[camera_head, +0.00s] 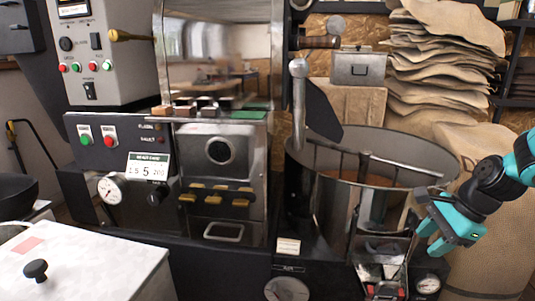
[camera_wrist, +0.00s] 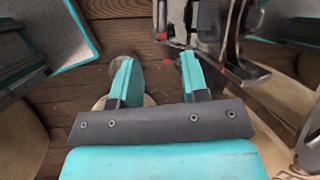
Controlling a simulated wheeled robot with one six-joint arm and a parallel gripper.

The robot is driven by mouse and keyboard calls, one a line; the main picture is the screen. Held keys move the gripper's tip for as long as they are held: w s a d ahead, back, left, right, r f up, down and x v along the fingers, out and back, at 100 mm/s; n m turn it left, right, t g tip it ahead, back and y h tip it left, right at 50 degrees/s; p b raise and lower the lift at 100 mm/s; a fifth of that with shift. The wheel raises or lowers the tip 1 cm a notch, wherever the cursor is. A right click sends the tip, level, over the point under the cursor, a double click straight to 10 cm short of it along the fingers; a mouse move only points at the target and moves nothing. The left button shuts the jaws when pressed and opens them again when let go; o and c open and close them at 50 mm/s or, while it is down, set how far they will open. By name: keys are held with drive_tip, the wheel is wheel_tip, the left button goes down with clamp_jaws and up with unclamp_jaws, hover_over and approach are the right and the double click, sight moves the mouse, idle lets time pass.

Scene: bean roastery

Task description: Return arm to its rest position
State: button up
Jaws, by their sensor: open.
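My gripper (camera_head: 430,238) is teal and black, at the right of the head view. It is beside the front right of the round cooling drum (camera_head: 300,150), near its rim. In the wrist view my gripper (camera_wrist: 157,75) shows two teal fingers held apart with nothing between them. Beyond the fingers is the dark wooden plank floor (camera_wrist: 115,35). The rest of my arm reaches in from the right edge of the head view.
A roaster with a shiny metal front (camera_head: 222,55) and a control panel (camera_head: 95,50) stands left of the drum. Stacked burlap sacks (camera_head: 440,50) are behind it. A full sack (camera_head: 500,235) stands close behind my arm.

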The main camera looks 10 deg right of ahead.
drive_tip(key=s+a+r+n, duration=0.1)
drive_tip(key=a+r+n, duration=0.1)
drive_tip(key=a+n, duration=0.25)
drive_tip(key=s+a+r+n, duration=0.1)
drive_tip(key=a+r+n, duration=0.2)
drive_tip(key=a, duration=0.3)
drive_tip(key=s+a+r+n+g, duration=0.1)
drive_tip(key=s+a+r+n, duration=0.2)
drive_tip(key=s+a+n, duration=0.5)
drive_tip(key=s+a+r+n+g, duration=0.2)
drive_tip(key=s+a+r+n, duration=0.1)
drive_tip(key=s+a+n, duration=0.6)
wheel_tip(320, 180, up, 31)
drive_tip(key=w+d+n+p, duration=0.1)
drive_tip(key=p, duration=2.9)
drive_tip(key=shift+p, duration=0.3)
drive_tip(key=shift+w+d+f+n, duration=0.1)
drive_tip(key=shift+n, duration=0.15)
drive_tip(key=shift+d, duration=0.1)
